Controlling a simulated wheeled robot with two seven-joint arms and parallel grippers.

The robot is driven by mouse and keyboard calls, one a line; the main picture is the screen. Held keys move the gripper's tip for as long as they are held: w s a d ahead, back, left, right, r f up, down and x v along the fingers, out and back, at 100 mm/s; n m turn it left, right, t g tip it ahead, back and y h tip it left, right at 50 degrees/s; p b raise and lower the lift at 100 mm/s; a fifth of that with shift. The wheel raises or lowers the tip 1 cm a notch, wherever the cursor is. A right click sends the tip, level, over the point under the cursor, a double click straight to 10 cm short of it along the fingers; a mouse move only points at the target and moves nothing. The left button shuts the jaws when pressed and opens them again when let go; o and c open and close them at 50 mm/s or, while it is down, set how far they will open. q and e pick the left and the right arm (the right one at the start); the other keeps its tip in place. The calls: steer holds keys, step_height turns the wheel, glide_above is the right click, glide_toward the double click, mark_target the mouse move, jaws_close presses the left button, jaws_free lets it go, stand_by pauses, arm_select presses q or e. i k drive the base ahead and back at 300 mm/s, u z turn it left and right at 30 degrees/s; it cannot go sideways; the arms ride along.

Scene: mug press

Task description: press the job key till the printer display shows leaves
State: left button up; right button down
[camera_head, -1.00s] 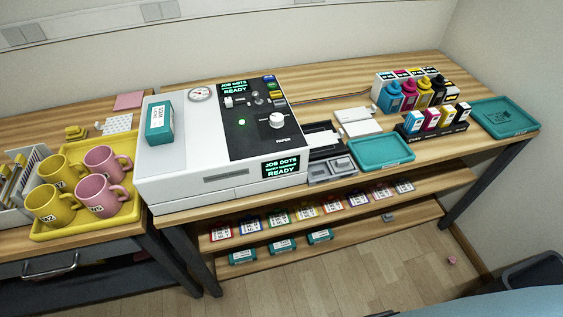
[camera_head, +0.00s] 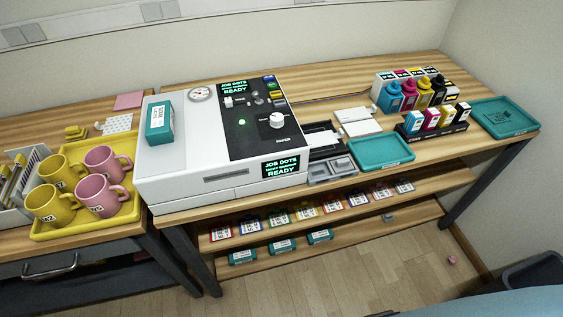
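The white printer (camera_head: 215,160) stands on the wooden table. Its front display (camera_head: 280,166) reads "JOB DOTS" and "READY" in green on black. A second display on top (camera_head: 233,87) also reads "JOB DOTS" and "READY". The black control panel (camera_head: 252,130) carries a white knob (camera_head: 277,120), a green light (camera_head: 241,122), a small white switch (camera_head: 228,102) and several coloured keys at its right edge, including a blue one (camera_head: 269,79) and a yellow one (camera_head: 277,95). The key labels are too small to read. Neither of my grippers is in view.
A teal box (camera_head: 159,122) and a round gauge (camera_head: 200,93) are on the printer's top. A yellow tray (camera_head: 72,231) with pink and yellow mugs stands left. Teal trays (camera_head: 382,153), ink bottles (camera_head: 392,99) and cartridges (camera_head: 433,120) stand right. Shelves below hold several packs.

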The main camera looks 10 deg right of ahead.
mark_target(270, 77)
steer(key=k, duration=0.5)
steer(key=z, duration=1.5)
steer(key=i, duration=1.15)
steer(key=u, duration=2.4)
